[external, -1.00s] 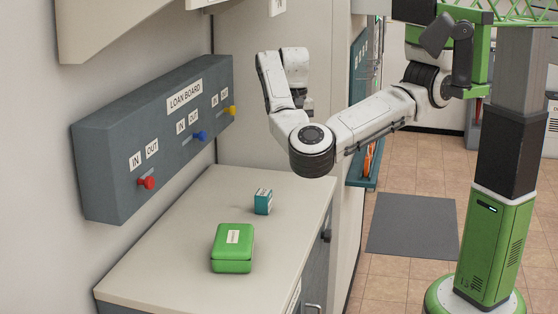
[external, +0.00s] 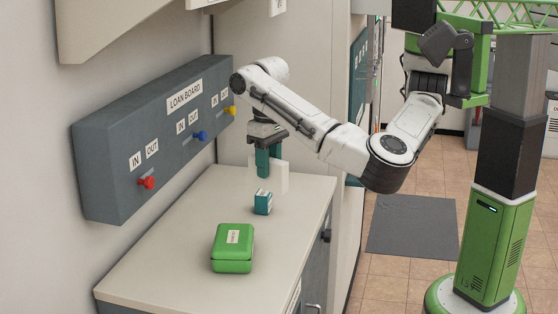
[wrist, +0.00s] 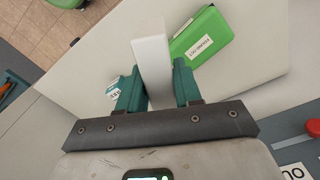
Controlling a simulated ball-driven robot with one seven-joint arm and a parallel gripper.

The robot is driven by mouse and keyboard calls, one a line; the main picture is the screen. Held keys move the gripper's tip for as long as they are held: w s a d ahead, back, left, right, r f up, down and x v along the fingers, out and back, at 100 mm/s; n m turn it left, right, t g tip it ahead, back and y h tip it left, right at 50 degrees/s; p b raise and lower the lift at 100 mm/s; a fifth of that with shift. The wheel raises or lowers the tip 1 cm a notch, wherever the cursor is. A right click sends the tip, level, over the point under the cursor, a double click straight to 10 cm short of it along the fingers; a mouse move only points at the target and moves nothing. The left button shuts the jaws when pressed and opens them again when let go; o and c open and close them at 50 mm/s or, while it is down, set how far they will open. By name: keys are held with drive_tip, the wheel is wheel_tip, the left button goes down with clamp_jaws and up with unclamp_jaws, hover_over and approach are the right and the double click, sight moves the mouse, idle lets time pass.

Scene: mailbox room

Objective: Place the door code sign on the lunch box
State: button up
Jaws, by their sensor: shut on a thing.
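The green lunch box (external: 232,255) sits closed on the counter, with a white label on its lid. In the wrist view the lunch box (wrist: 188,40) lies just right of the held piece. My gripper (external: 267,175) points down above the counter, behind the lunch box and the small teal box. Its teal fingers (wrist: 152,95) are shut on a plain white plate, which I take as the door code sign (external: 284,177). The sign (wrist: 151,52) stands edge-on in the wrist view, and its lettering does not show. It is held above the counter, apart from the lunch box.
A small teal box (external: 263,203) stands behind the lunch box, below my gripper. The loan board (external: 150,150), with red, blue and yellow knobs, juts from the wall at left. The counter (external: 165,270) is otherwise bare.

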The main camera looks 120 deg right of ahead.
drive_tip(key=shift+w+d+f+p, duration=0.2)
drive_tip(key=shift+w+f+p, duration=0.25)
drive_tip(key=shift+w+f, duration=1.2)
drive_tip(key=shift+w+d+f+p, duration=0.25)
drive_tip(key=shift+w+f+p, duration=0.15)
drive_tip(key=shift+w+f, duration=1.3)
drive_tip(key=shift+w+d+f+p, duration=0.2)
drive_tip(key=shift+w+f+p, duration=0.25)
drive_tip(key=shift+w+f, duration=1.2)
drive_tip(key=shift+s+f, duration=0.5)
drive_tip(key=shift+f, duration=0.05)
drive_tip(key=o, duration=1.1)
drive_tip(key=shift+c, duration=0.2)
drive_tip(key=shift+r, duration=0.15)
wheel_tip(320, 180, up, 12)
drive_tip(key=b, duration=0.2)
